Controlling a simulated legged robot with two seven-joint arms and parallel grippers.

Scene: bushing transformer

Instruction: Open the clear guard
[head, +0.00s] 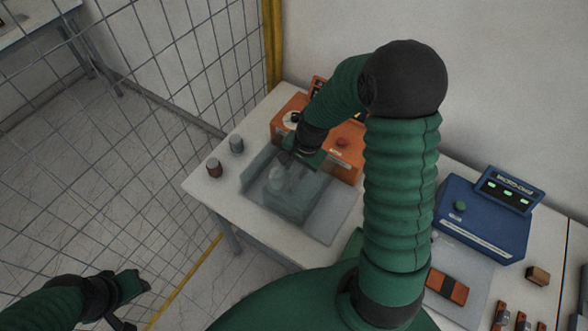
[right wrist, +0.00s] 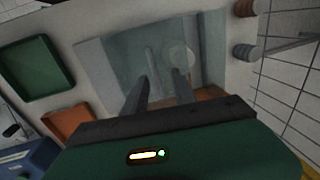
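The clear guard (head: 290,205) is a see-through grey box on the table in front of the orange machine (head: 350,145). It looks lowered over a pale rounded object (head: 277,178). In the right wrist view the guard (right wrist: 125,55) lies beyond the fingers. My right gripper (head: 290,162) is above the guard's back part, close to the orange machine's front. My left gripper (head: 138,290) is low at the left, away from the table.
Two small cylinders, brown (head: 214,167) and grey (head: 236,144), stand left of the guard. A wire fence (head: 150,110) stands on the left. My right arm hides the table's middle.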

